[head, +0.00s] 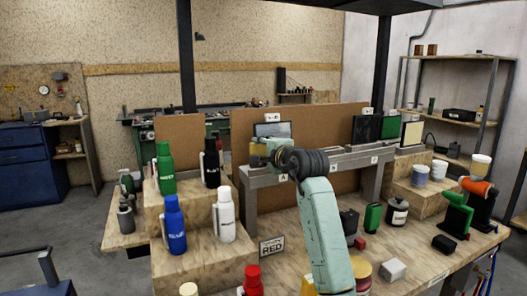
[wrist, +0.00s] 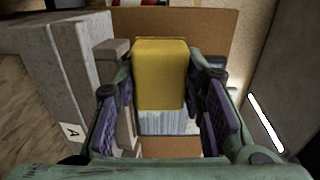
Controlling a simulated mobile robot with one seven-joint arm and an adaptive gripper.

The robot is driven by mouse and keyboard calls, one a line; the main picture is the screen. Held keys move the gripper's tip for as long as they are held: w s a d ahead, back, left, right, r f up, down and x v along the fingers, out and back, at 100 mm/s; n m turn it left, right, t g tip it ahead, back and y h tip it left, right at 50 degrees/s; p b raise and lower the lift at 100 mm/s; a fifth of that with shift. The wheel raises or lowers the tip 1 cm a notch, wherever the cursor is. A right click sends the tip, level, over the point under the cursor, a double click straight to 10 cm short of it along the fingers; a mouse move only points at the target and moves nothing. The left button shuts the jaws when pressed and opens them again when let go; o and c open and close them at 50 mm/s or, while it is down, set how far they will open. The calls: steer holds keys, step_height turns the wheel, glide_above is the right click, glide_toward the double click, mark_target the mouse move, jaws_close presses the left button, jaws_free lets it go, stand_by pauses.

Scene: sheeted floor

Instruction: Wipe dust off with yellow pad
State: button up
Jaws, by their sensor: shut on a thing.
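The yellow pad (wrist: 160,75) is upright between the two purple-lined fingers of my gripper (wrist: 168,108) in the wrist view. My gripper is shut on it. A pale, streaked band (wrist: 162,122) shows just below the yellow part; I cannot tell whether it belongs to the pad. In the head view my arm reaches over the bench to the raised rail, near the grey panel (head: 272,130) above label A. The hand is small there and partly hidden by my wrist. I cannot make out dust, or whether the pad touches a panel.
Green (head: 165,168), black (head: 211,163), blue (head: 173,224) and white (head: 225,214) bottles stand on wooden steps at left. Jars and small boxes crowd the right.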

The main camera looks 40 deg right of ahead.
steer(key=shift+w+d+f, duration=0.1)
steer(key=shift+w, duration=0.5)
